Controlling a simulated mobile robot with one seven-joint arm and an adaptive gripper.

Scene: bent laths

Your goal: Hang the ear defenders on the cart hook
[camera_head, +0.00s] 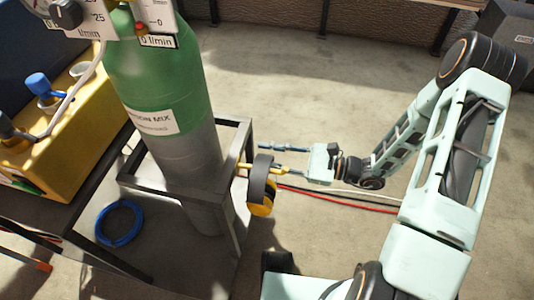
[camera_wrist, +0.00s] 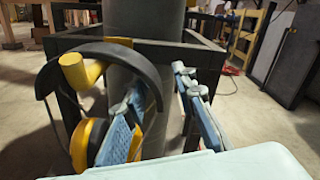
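The ear defenders (camera_head: 262,180), with a dark headband and yellow cups, hang at the right side of the gas cylinder cart. In the wrist view the headband (camera_wrist: 128,60) arches over a yellow peg, the cart hook (camera_wrist: 80,72). The hook (camera_head: 243,166) also shows in the head view, sticking out from the cart frame. My gripper (camera_head: 273,160) is open beside the ear defenders. In the wrist view my gripper (camera_wrist: 160,100) has its left finger overlapping the headband and cups, and its right finger clear. Whether the left finger touches them I cannot tell.
The cart frame (camera_head: 150,187) holds a green and grey cylinder (camera_head: 160,90). A yellow case (camera_head: 65,130) stands on a dark table at the left. A blue hose coil (camera_head: 119,222) and red and white cables (camera_head: 335,200) lie on the floor. Open floor lies behind my arm.

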